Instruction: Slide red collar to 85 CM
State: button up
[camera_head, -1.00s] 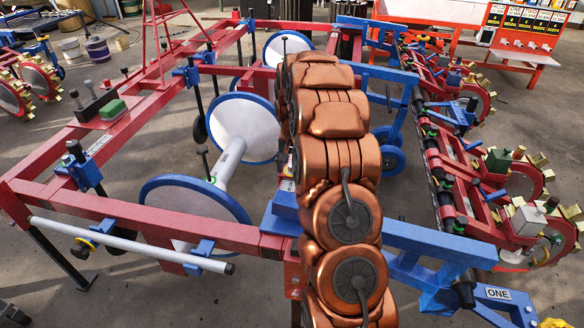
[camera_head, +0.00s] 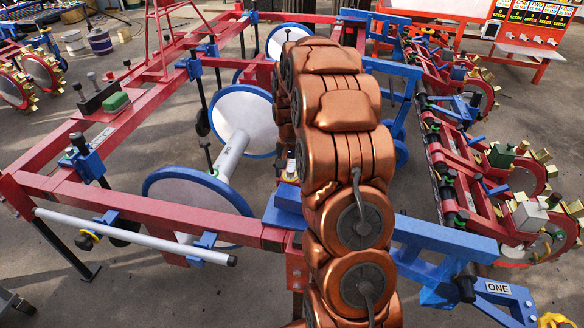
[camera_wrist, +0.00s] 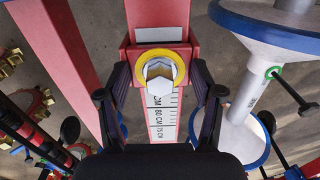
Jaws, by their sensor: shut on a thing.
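The red collar (camera_wrist: 131,57) sits on a red bar in the upper middle of the wrist view, with a yellow ring (camera_wrist: 145,57) and a pale hex-shaped knob on its face. My gripper (camera_wrist: 160,78) has one dark finger on each side of the collar and is shut on it. Below the collar, a white scale strip (camera_wrist: 163,122) shows marks reading 80 CM and 75 CM. A higher label is partly cut off by the collar, and only its end shows. In the head view my copper-coloured arm hides the collar and gripper.
A white roller with blue-rimmed discs (camera_head: 195,203) lies left of my arm, and one disc (camera_wrist: 270,30) fills the wrist view's upper right. Red frame beams (camera_head: 140,207) and a blue beam (camera_head: 440,240) flank my arm. Planter units (camera_head: 500,190) stand at right.

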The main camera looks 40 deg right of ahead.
jog(key=shift+s+f, duration=0.1)
jog(key=shift+f, duration=0.15)
jog(key=o, duration=1.7)
jog(key=shift+r, duration=0.1)
notch_tip(320, 180, up, 12)
